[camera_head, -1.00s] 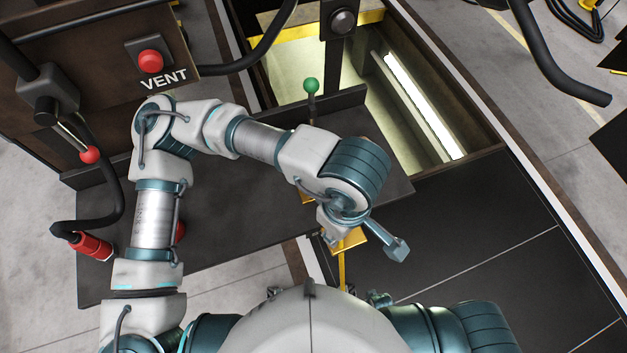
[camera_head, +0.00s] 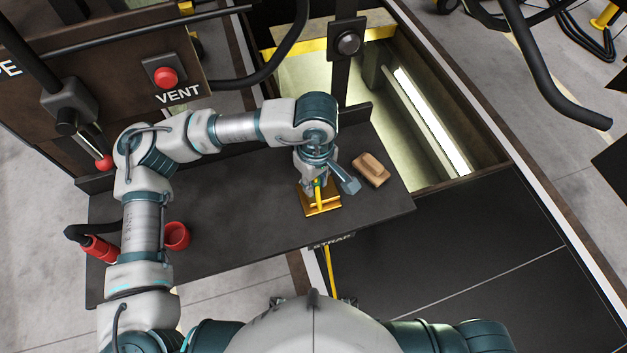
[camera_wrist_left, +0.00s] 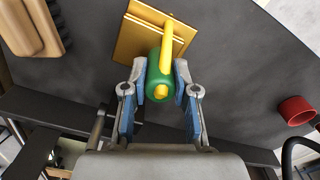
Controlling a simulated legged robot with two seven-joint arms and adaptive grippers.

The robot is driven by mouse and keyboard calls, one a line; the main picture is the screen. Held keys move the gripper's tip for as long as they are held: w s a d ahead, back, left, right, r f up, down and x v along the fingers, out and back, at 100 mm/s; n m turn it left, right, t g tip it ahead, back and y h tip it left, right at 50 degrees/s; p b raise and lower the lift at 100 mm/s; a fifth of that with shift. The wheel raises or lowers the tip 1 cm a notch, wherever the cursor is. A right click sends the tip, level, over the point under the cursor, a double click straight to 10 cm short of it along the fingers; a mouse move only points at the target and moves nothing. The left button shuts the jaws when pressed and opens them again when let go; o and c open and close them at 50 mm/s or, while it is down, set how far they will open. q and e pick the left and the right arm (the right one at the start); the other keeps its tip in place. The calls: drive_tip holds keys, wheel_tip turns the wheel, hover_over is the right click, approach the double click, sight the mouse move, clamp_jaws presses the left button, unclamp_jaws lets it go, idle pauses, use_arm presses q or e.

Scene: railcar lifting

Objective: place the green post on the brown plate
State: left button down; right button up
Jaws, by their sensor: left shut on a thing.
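The green post (camera_wrist_left: 155,72) is a green cylinder with a yellow rod, gripped between the fingers of my left gripper (camera_wrist_left: 161,85) in the left wrist view. In the head view my left gripper (camera_head: 315,182) points down at the dark table, and only a little of the post shows. The golden-brown plate (camera_head: 331,207) lies flat on the table, right by the gripper; it also shows in the left wrist view (camera_wrist_left: 134,40). The yellow rod overlaps the plate in view. I cannot tell whether the post touches it. My right gripper is out of view.
A tan block (camera_head: 371,169) lies right of the plate, near the table's right end. A red cup (camera_head: 177,236) stands at the left. The dark table (camera_head: 240,215) is clear between them. A lit pit (camera_head: 410,125) opens beyond the table.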

use_arm(q)
drive_tip(key=shift+d+f, duration=0.2)
drive_tip(key=shift+f, duration=0.3)
drive_tip(key=shift+a, duration=0.75)
drive_tip(key=c, duration=1)
unclamp_jaws()
drive_tip(key=shift+a, duration=0.2)
drive_tip(key=shift+c, duration=0.2)
drive_tip(key=shift+o, duration=0.7)
drive_tip(key=shift+d, duration=0.7)
wheel_tip(320, 180, up, 3)
drive_tip(key=shift+d+f, duration=0.15)
drive_tip(key=r, duration=0.2)
drive_tip(key=a+r, duration=0.1)
drive_tip(key=r, duration=0.5)
drive_tip(key=shift+a+r, duration=0.2)
drive_tip(key=shift+d+r, duration=0.2)
drive_tip(key=shift+r, duration=0.25)
drive_tip(key=shift+d, duration=0.35)
use_arm(e)
drive_tip(key=shift+w+a, duration=0.25)
drive_tip(key=shift+a, duration=0.1)
use_arm(q)
drive_tip(key=shift+a, duration=0.15)
use_arm(e)
drive_tip(key=shift+d, duration=0.1)
